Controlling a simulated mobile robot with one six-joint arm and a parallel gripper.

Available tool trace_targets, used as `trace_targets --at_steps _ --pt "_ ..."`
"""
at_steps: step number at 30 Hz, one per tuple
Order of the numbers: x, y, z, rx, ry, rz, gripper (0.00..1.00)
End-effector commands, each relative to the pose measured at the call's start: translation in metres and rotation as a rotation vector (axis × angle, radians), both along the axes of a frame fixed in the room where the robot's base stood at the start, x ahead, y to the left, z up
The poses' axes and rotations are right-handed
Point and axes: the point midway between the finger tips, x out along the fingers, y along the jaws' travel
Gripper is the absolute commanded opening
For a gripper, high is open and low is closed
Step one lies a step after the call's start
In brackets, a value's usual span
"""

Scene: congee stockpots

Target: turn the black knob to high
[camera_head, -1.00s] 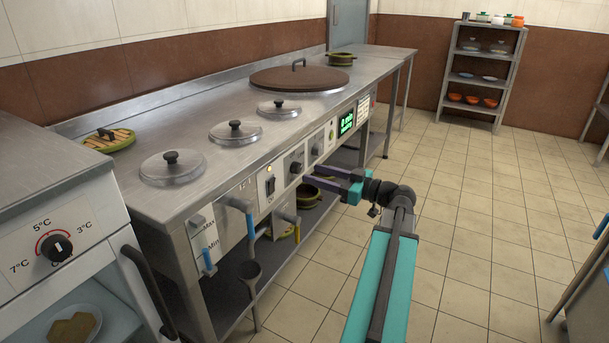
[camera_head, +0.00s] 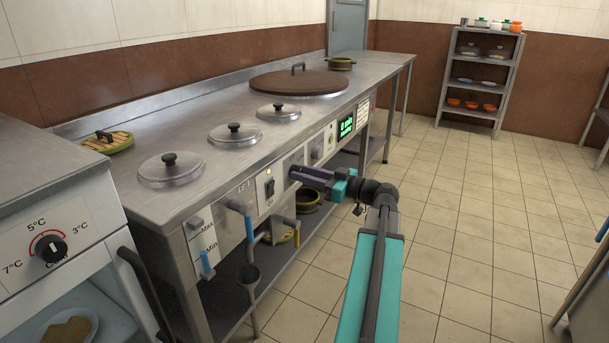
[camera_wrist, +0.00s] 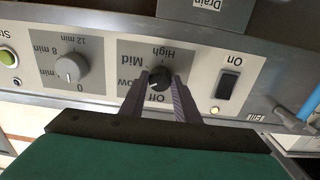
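The black knob (camera_wrist: 159,80) is on the front panel, seen upside down in the wrist view, with the labels Off, Low, Mid and High around it. A small pale mark shows on its lower left, near the Off and Low side; its exact setting is hard to read. My gripper (camera_wrist: 161,88) is open, with one finger on each side of the knob and small gaps seeming to remain. In the head view my gripper (camera_head: 293,173) reaches the panel from the right and hides the knob.
A black On switch (camera_wrist: 228,84) sits beside the knob, with a grey timer knob (camera_wrist: 71,69) on the other side. A green display (camera_head: 346,125) is further along the panel. Blue-handled valves and pipes (camera_head: 249,222) stick out at the left. The tiled floor is clear.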

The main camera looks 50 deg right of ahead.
Motion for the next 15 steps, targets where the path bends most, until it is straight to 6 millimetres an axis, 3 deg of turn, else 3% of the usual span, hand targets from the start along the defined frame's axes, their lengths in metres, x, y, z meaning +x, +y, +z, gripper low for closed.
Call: trace_targets --at_steps 15 --pt "0.0004 0.0008 0.0009 0.072 0.019 0.003 0.06"
